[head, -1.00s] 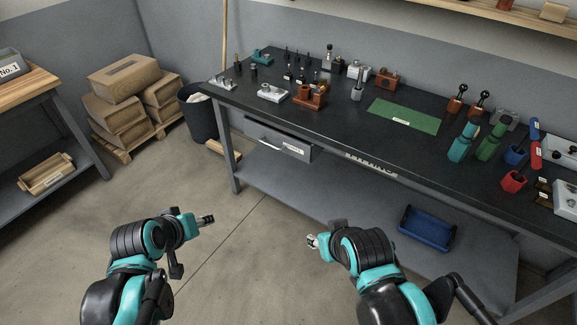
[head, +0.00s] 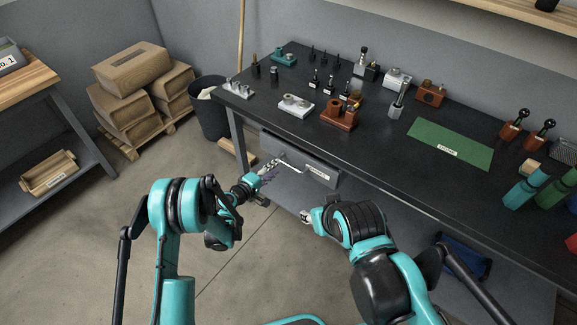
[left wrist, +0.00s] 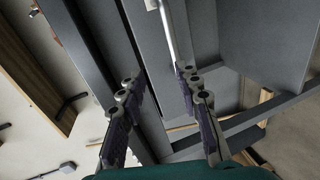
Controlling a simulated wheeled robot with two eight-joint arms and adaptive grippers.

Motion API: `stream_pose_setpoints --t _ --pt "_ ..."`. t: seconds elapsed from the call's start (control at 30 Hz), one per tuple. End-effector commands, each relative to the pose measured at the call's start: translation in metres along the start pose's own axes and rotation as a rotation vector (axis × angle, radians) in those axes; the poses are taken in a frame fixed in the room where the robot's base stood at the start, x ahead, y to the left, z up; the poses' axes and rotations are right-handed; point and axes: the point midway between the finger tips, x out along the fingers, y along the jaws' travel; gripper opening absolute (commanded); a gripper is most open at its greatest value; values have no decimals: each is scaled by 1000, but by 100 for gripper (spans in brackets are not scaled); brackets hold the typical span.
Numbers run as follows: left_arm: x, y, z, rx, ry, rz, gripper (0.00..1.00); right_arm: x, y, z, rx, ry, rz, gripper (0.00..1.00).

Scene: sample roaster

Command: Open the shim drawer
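The grey shim drawer (head: 325,170) hangs under the left end of the dark workbench, with a pale label and a bar handle (head: 292,165) on its front. No open gap shows at the drawer. My left gripper (head: 268,170) is close to the left end of the handle. In the left wrist view the left gripper (left wrist: 160,95) has its two fingers apart, with the bright handle bar (left wrist: 168,30) ahead, nearer the right-hand finger. Contact with the handle cannot be told. My right gripper (head: 306,216) is below the drawer; its finger opening is not clear.
The workbench top (head: 400,165) holds a red-brown block, a green mat (head: 450,143) and several small tools. A blue tray (head: 462,256) is on the lower shelf. A black bin (head: 208,105) and stacked sacks (head: 135,75) stand to the left.

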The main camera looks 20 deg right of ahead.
Motion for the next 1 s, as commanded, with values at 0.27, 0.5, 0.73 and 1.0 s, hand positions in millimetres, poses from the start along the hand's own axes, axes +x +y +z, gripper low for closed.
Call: stream_pose_setpoints --t 0.27,0.5,0.73,1.0 --pt "18 -28 14 -64 -12 46 34 2 0 1 0 0 0 40" --pt "57 -28 15 -64 -13 46 34 13 0 9 0 0 0 40" --pt "84 -26 14 -62 -12 44 34 19 0 14 0 0 0 40" --pt "89 -24 14 -63 -10 45 34 20 0 14 0 0 0 40"
